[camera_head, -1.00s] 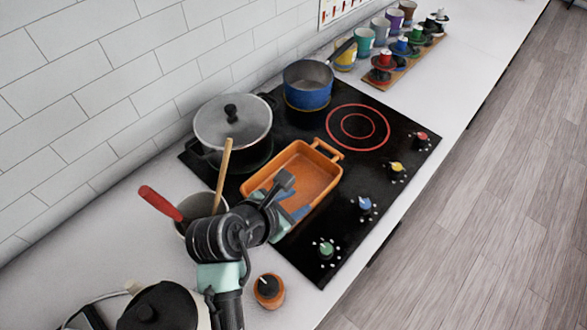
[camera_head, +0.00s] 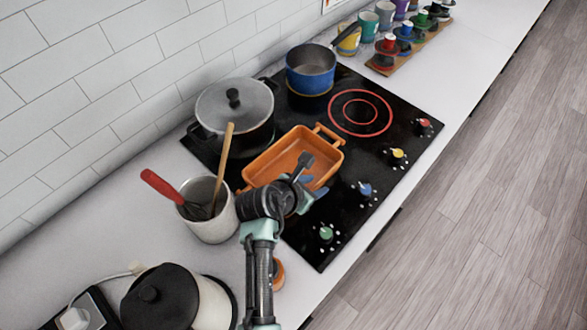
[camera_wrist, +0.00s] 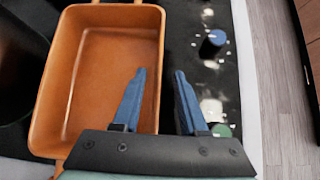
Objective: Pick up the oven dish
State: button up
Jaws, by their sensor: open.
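The orange rectangular oven dish (camera_head: 281,158) sits on the black cooktop, empty, with a loop handle at its far end. In the wrist view the dish (camera_wrist: 100,85) fills the left half. My gripper (camera_wrist: 158,85) is open and empty. Its blue fingers lie on either side of the dish's right wall in the picture, one over the inside and one outside over the cooktop. I cannot tell how high they are above the rim. In the head view my gripper (camera_head: 312,180) is at the dish's right side, and my wrist hides part of its near end.
A lidded pot (camera_head: 235,110) stands left of the dish and a blue saucepan (camera_head: 310,72) behind it. Knobs (camera_head: 365,189) line the cooktop's right edge. A utensil crock (camera_head: 210,212) and a kettle (camera_head: 165,298) stand at the near left. Cups (camera_head: 367,24) stand at the back.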

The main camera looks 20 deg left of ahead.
jog(key=shift+x, duration=1.45)
jog(key=shift+r, duration=0.1)
grip_shut()
jog(key=shift+w+a+r, duration=0.1)
jog(key=shift+w+r, duration=0.05)
